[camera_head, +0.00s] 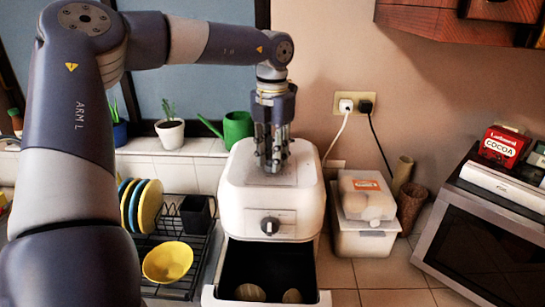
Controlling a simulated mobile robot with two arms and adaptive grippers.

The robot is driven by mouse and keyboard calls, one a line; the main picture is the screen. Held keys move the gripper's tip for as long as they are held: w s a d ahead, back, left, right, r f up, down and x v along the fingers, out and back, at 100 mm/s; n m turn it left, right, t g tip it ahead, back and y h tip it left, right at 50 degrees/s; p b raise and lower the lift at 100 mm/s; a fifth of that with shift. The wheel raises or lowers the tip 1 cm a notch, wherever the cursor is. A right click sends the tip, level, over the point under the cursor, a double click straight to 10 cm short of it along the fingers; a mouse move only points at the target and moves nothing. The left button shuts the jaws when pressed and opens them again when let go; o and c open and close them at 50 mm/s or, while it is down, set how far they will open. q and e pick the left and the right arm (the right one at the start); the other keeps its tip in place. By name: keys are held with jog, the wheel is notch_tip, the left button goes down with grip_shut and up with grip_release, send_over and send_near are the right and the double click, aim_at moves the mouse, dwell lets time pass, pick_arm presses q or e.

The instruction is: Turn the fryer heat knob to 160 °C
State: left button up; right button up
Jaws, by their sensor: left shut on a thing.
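The white fryer (235,195) stands on the counter in the middle of the view. My left gripper (272,168) comes down from above onto the fryer's top panel. Its fingers are shut on the heat knob there, which they hide almost wholly; its setting cannot be read. The fryer's drawer (325,297) is pulled out at the front, with two roundish pale pieces (249,292) inside. My right gripper is out of view.
A dish rack (205,262) with plates and a yellow bowl (168,262) stands left. Counter between fryer and oven is partly clear.

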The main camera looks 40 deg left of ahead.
pick_arm(q)
jog(key=m, duration=0.4)
jog(key=shift+m, duration=0.3)
jog(key=m, duration=0.3)
jog(key=shift+r+m, duration=0.1)
jog(key=shift+m, duration=0.2)
jog(key=m, duration=0.4)
jog(key=shift+m+p, duration=0.45)
jog(key=shift+m, duration=1.75)
jog(key=shift+w, duration=0.1)
jog(key=o, duration=1.1)
notch_tip(320, 180, up, 12)
